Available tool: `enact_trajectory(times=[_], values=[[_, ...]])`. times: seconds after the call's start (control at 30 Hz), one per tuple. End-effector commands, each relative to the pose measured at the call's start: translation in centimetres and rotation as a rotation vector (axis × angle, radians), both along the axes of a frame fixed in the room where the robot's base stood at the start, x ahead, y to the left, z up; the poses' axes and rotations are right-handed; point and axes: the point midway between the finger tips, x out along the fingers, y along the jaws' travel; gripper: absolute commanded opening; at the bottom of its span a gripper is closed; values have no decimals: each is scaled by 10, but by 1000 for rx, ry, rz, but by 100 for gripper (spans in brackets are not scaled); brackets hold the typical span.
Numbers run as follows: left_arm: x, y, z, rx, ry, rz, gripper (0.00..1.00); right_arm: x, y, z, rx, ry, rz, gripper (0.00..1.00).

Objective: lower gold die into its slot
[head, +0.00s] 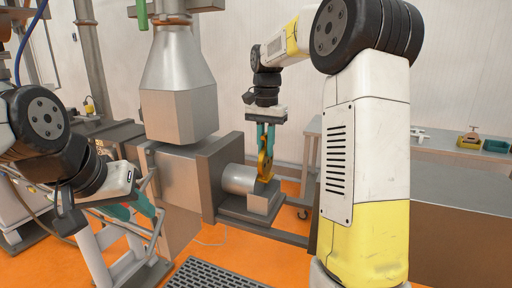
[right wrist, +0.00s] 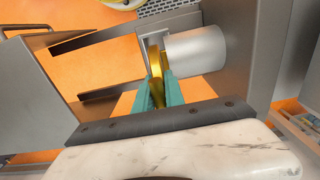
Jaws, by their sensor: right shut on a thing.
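My right gripper (head: 265,150) points down with its teal fingers shut on the gold die (head: 264,167). The die is a thin gold disc held upright, edge-on in the right wrist view (right wrist: 158,90). It is at the open end of the grey cylinder (head: 239,179), over the grey block-shaped holder (head: 263,198). The slot shows as an opening in the holder in the right wrist view (right wrist: 154,45). The die's lower edge reaches the holder's top; I cannot tell how deep it sits. My left gripper (head: 133,208) is at the left, away from the die, its teal fingers apart and empty.
A large grey hopper (head: 178,85) stands on the machine body (head: 180,180) left of the holder. A steel table (head: 455,155) at the right carries a yellow-based tool (head: 470,139) and a green bin (head: 496,146). A dark grate (head: 213,276) lies on the orange floor.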

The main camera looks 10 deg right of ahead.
Motion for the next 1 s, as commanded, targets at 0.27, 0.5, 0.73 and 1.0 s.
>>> enact_trajectory(times=[0.27,0.5,0.73,1.0], values=[[0,0,0,0,0,0,36,0,0,-3,0,-1,0,0],[0,0,0,0,0,0,36,0,0,-13,0,-1,0,0],[0,0,0,0,0,0,36,-1,0,-24,0,-1,0,0],[0,0,0,0,0,0,36,-1,1,-37,0,-1,0,0]])
